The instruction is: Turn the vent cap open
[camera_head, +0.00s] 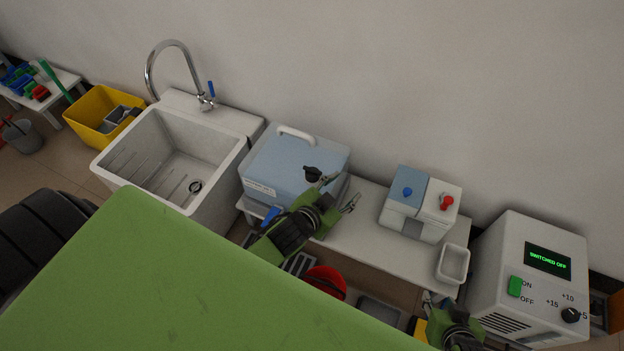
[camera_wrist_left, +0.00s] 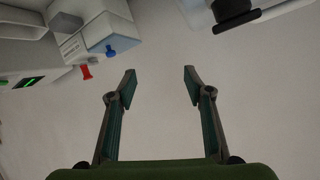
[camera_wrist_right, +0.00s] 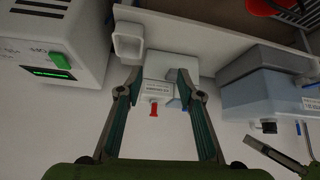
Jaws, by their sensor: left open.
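The vent cap (camera_head: 312,173) is a small black knob on the front of the blue lidded container (camera_head: 290,160). The cap also shows at the top of the left wrist view (camera_wrist_left: 234,10) and at the right of the right wrist view (camera_wrist_right: 268,127). My left gripper (camera_head: 341,190) is open and empty, its fingers just right of the cap and apart from it. In the left wrist view only wall lies between its fingertips (camera_wrist_left: 160,75). My right gripper (camera_head: 452,304) is low at the right. Its fingers are spread and empty in the right wrist view (camera_wrist_right: 158,78).
A white-and-blue box (camera_head: 420,205) with a blue and a red knob stands right of the container on the white bench (camera_head: 365,240). A small white tray (camera_head: 453,264) and a machine reading "SWITCHED OFF" (camera_head: 535,270) are further right. A sink (camera_head: 180,160) stands left.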

